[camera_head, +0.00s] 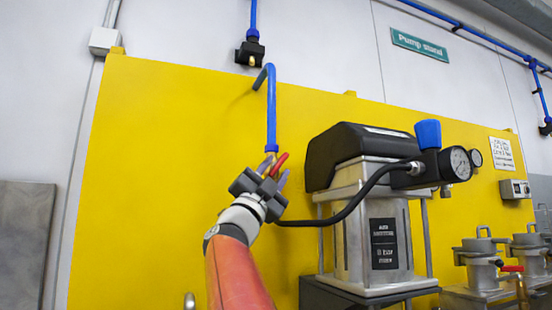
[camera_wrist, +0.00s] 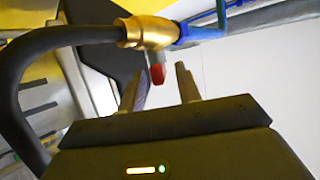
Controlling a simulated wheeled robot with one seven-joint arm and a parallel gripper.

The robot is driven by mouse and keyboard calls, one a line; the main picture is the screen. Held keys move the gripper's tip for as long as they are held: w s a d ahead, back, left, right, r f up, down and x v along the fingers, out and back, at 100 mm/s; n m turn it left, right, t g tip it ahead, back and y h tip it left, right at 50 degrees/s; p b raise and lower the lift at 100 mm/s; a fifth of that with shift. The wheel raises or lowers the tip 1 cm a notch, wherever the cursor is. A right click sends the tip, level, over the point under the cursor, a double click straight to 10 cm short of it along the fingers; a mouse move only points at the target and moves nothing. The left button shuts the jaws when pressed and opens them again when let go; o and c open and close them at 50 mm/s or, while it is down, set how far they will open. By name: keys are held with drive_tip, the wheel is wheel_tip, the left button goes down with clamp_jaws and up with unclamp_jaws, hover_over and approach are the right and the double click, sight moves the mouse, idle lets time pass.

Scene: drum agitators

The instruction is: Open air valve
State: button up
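The air valve is a brass body (camera_wrist: 148,32) with a short red lever (camera_wrist: 157,74), seen close up in the wrist view. In the head view the red lever (camera_head: 280,163) shows at the lower end of a blue pipe (camera_head: 271,110). My gripper (camera_head: 272,170) is right at the valve, and its body hides most of the brass there. In the wrist view my gripper (camera_wrist: 160,80) is open, with a finger on each side of the lever tip. Gaps show on both sides, so the fingers do not appear to touch it.
A black hose (camera_head: 345,212) runs from the valve to a pump (camera_head: 370,160) with a blue-knobbed regulator (camera_head: 428,134) and gauge (camera_head: 459,163), right of my arm. A yellow panel (camera_head: 160,150) stands behind. The space left of my arm is clear.

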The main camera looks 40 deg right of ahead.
drive_tip(key=shift+p+x, duration=0.4)
drive_tip(key=shift+x, duration=0.9)
clamp_jaws()
